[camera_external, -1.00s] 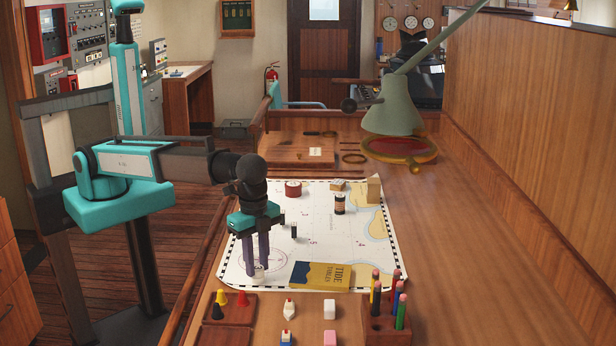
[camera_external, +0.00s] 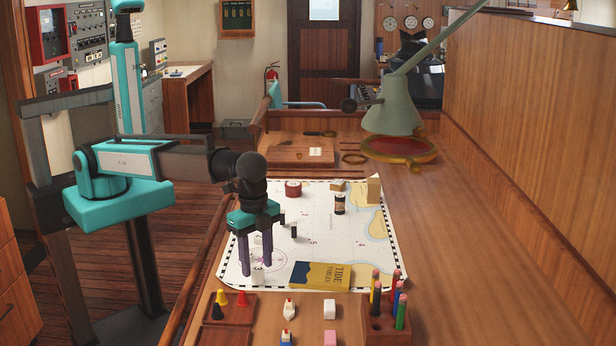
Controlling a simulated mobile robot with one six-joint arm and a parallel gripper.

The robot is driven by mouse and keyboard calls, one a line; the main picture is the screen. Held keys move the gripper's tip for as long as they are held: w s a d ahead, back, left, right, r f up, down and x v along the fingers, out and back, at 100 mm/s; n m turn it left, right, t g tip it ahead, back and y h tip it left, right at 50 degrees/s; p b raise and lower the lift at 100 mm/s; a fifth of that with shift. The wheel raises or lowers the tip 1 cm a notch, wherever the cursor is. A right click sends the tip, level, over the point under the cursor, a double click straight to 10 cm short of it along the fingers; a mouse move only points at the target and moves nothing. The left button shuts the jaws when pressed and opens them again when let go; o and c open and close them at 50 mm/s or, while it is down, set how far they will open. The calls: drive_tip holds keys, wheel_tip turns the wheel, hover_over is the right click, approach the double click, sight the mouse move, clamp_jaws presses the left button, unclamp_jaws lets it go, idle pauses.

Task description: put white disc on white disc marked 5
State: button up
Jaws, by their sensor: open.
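My gripper (camera_external: 256,275) points straight down over the near left part of the sea chart, its two dark fingers apart. A small white piece (camera_external: 258,277), which looks like a white disc, sits low on the chart between the fingertips. Another pale patch shows higher up between the fingers, too small to identify. Contact between the fingers and the white piece cannot be made out. Small printed figures show on the chart, but a white disc marked 5 cannot be told apart in this view.
The chart (camera_external: 325,225) carries a tide tables book (camera_external: 321,275), a red tin (camera_external: 293,189), a dark bottle (camera_external: 339,204) and a wooden block (camera_external: 374,190). A pencil block (camera_external: 384,325) and small boats stand in front. A lamp (camera_external: 395,115) overhangs the right side.

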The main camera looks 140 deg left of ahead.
sight(257, 269)
wheel_tip(257, 269, up, 12)
drive_tip(key=p, duration=0.7)
drive_tip(key=shift+f, duration=0.2)
idle(0.6)
